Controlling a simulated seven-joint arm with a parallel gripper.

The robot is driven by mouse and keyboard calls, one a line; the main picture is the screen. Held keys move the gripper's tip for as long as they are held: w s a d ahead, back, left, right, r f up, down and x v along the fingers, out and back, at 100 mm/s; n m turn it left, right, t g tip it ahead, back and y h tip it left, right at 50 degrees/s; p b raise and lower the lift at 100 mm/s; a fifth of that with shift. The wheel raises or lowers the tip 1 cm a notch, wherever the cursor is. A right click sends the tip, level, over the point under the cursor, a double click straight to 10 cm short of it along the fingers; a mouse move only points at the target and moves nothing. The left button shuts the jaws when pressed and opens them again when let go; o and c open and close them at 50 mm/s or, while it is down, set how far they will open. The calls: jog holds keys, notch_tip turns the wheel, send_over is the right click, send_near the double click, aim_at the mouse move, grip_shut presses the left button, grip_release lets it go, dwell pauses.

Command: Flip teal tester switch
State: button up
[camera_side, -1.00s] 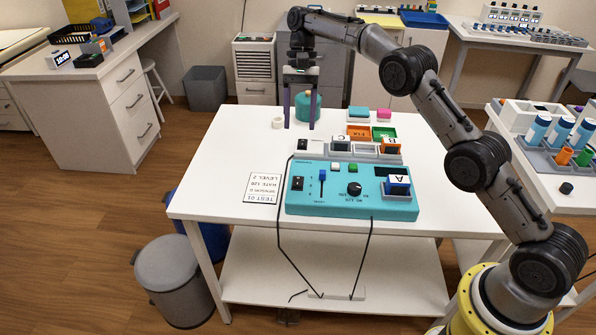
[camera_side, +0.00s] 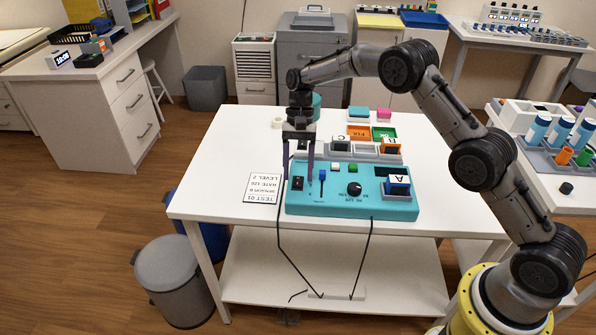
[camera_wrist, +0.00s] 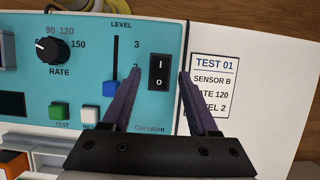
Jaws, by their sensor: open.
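The teal tester (camera_side: 340,204) lies on the white table; its face also shows in the wrist view (camera_wrist: 165,30). Its switch is a black rocker marked I and O (camera_wrist: 159,77), near the tester's left end in the side view (camera_side: 298,185). I cannot tell which side is pressed. My gripper (camera_side: 298,177) points down over that end, fingers open and empty. In the wrist view my gripper (camera_wrist: 158,76) has a purple finger on either side of the rocker. I cannot tell whether the tips touch the panel.
Beside the rocker is a blue LEVEL slider (camera_wrist: 110,88), close to one finger. A RATE dial (camera_wrist: 50,50), green TEST button (camera_wrist: 60,111) and white button (camera_wrist: 91,113) sit farther along. Block A (camera_side: 398,182) stands on the tester. A TEST 01 card (camera_side: 262,188) lies beside it.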

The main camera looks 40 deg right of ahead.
jog(key=shift+s+a+f, duration=0.1)
jog(key=shift+f, duration=0.2)
grip_shut()
jog(key=shift+r, duration=0.1)
jog(key=shift+s+a+r+t+h, duration=0.1)
jog(key=shift+a+t+h, duration=0.05)
jog(key=shift+t+h, duration=0.35)
jog(key=shift+s+a+t+h, duration=0.1)
jog(key=shift+s+t+h, duration=0.05)
jog(key=shift+t+h, duration=0.55)
